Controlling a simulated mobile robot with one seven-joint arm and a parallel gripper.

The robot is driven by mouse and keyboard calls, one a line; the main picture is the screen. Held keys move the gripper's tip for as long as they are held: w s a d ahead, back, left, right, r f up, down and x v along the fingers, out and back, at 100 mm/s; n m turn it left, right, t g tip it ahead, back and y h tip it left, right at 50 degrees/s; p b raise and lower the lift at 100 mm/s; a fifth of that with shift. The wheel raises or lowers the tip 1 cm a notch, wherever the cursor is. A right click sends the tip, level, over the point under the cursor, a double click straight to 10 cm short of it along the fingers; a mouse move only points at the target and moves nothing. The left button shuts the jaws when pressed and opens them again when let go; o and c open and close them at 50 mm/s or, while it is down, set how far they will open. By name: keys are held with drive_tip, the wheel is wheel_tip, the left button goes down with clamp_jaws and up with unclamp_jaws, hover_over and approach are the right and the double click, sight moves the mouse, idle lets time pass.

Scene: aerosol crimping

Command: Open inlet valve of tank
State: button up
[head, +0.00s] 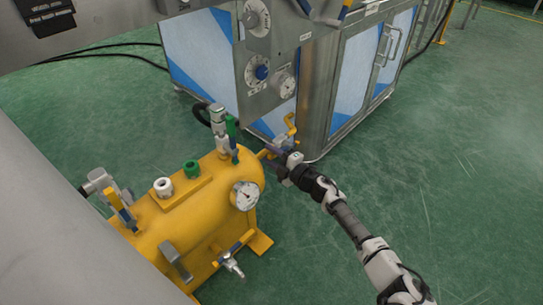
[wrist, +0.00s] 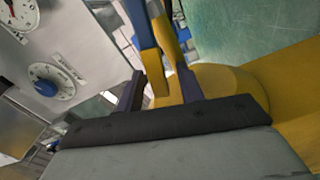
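The yellow tank (head: 205,215) stands on the floor at lower left in the head view, with a round gauge (head: 245,195) on its end and several valves. My gripper (head: 276,160) is at the tank's far right end, low beside a bent yellow piece (head: 290,128). In the wrist view my gripper's two dark fingers (wrist: 162,90) stand apart, with a yellow and blue handle-like part (wrist: 158,70) between or just behind them. I cannot tell whether the fingers press on it. The valve under this part is hidden, so I cannot tell its position.
A steel cabinet with a panel of dials (head: 262,72) stands close behind my gripper. Another valve (head: 232,263) sticks out at the tank's front. Green floor at the right is clear.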

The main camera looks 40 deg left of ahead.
drive_tip(key=s+d+p, duration=0.2)
drive_tip(key=d+p, duration=0.1)
drive_tip(key=d, duration=1)
drive_tip(key=shift+d+p, duration=0.3)
drive_tip(key=shift+d, duration=0.05)
drive_tip(key=shift+c, duration=0.3)
